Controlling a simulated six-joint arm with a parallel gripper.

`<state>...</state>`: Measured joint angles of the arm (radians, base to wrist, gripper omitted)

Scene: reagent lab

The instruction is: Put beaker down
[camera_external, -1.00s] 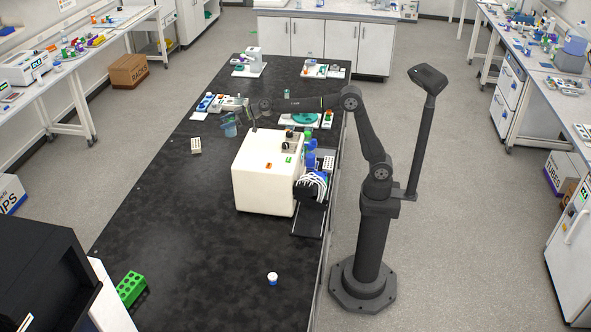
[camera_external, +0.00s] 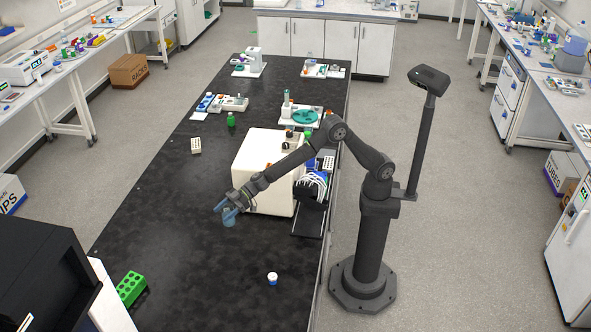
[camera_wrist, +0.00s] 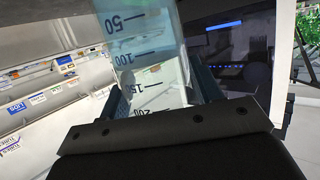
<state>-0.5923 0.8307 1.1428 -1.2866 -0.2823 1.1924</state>
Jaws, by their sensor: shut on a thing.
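A clear beaker with bluish liquid (camera_external: 230,217) is held in my gripper (camera_external: 224,205) in the external view. The gripper is over the black bench (camera_external: 185,245), left of the white box-shaped machine. The beaker is close to the bench top; I cannot tell whether it touches. In the wrist view the beaker (camera_wrist: 145,62) stands between the gripper's fingers (camera_wrist: 160,90), with its 50, 150 and 200 marks showing. The gripper is shut on it.
The white machine (camera_external: 262,168) stands just right of the gripper. A small white-and-blue jar (camera_external: 272,278) and a green rack (camera_external: 131,288) are nearer the front. A white rack (camera_external: 195,145) and a green bottle (camera_external: 231,120) lie farther back. The bench's left middle is clear.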

